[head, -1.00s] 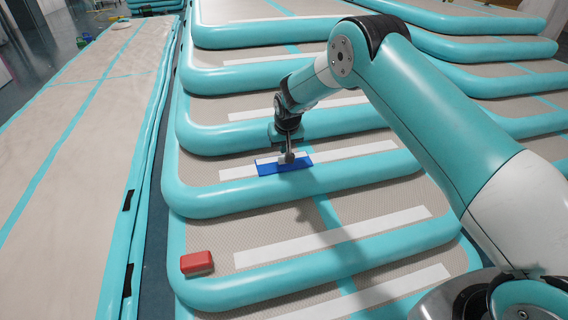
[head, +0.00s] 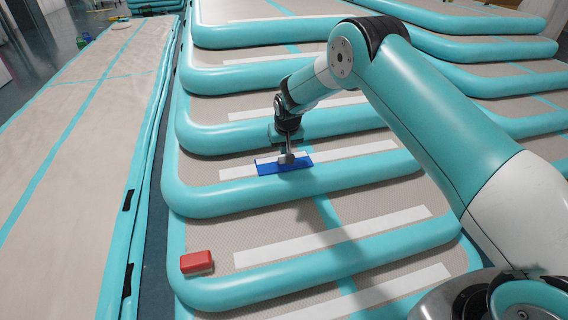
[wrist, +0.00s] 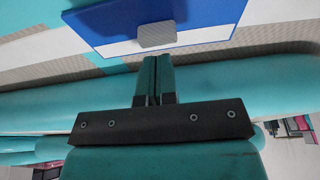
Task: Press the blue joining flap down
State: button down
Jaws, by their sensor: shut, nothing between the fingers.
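The blue joining flap (head: 268,169) lies at the front edge of a grey mat, by a white strip and a teal tube, in the head view. It also shows large in the wrist view (wrist: 210,20), with a pale grey block or tab (wrist: 157,36) on it. My gripper (head: 287,158) is over the middle of the flap in the head view and hides part of it. In the wrist view my gripper's fingers (wrist: 157,58) are together and empty, with their tips right by the grey tab. I cannot tell whether they touch it, or whether the flap is fully flat.
A red block (head: 197,262) sits on a nearer mat at the lower left. Stacked grey mats with teal tubes and white strips (head: 340,234) fill the middle. A long flat track (head: 95,120) runs along the left, beyond a narrow gap.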

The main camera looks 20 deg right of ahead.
jog(key=shift+f+b, duration=0.35)
jog(key=shift+f, duration=0.4)
jog(key=shift+s+f+p, duration=0.1)
jog(key=shift+f+p, duration=0.2)
jog(key=shift+f, duration=0.05)
dwell(1.4)
jog(key=shift+r, duration=0.15)
jog(key=shift+r+p, duration=2.85)
jog(key=shift+r, duration=0.75)
